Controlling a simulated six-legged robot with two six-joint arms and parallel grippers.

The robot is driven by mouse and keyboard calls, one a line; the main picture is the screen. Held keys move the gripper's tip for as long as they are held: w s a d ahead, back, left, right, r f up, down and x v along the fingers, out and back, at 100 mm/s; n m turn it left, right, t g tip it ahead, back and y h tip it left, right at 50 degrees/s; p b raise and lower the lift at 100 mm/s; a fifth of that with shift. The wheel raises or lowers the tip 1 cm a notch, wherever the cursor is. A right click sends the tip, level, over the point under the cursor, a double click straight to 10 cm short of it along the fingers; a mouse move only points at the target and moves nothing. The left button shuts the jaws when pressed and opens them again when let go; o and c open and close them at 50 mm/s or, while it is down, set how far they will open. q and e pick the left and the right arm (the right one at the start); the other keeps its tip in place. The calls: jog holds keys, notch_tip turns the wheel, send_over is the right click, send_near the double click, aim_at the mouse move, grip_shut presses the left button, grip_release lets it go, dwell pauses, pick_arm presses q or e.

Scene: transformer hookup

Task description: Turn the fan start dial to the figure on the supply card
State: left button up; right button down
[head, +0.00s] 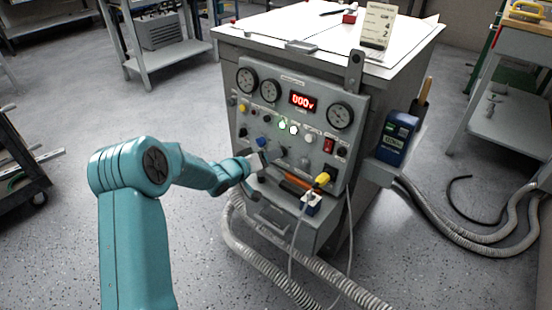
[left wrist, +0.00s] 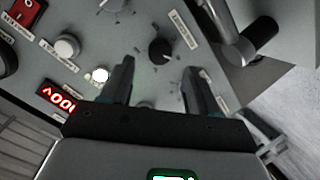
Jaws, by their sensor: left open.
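The grey control panel (head: 300,115) is on the front of the cabinet, with a row of dark and coloured knobs. My left gripper (head: 262,160) is at the panel's lower left part, below a blue knob (head: 263,142). In the left wrist view my left gripper (left wrist: 158,68) is open, and a black dial (left wrist: 160,51) shows between and just beyond its fingertips. I cannot tell whether they touch it. The labels by the dial are too blurred to read. The supply card (head: 378,27) stands on the cabinet top; its figures look like 4 and 2.
A lit red display (head: 302,101) sits between round gauges. A red switch (head: 328,145) and a yellow plug (head: 322,179) are at the panel's right. A dark blue container (head: 396,138) is on the cabinet's side. Grey hoses (head: 270,265) lie on the floor below.

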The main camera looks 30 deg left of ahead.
pick_arm(q)
jog(key=x, duration=0.4)
jog(key=shift+w+b, duration=0.1)
jog(key=shift+b, duration=0.25)
jog(key=c, duration=1)
jog(key=shift+d+f, duration=0.1)
jog(key=shift+c, duration=0.2)
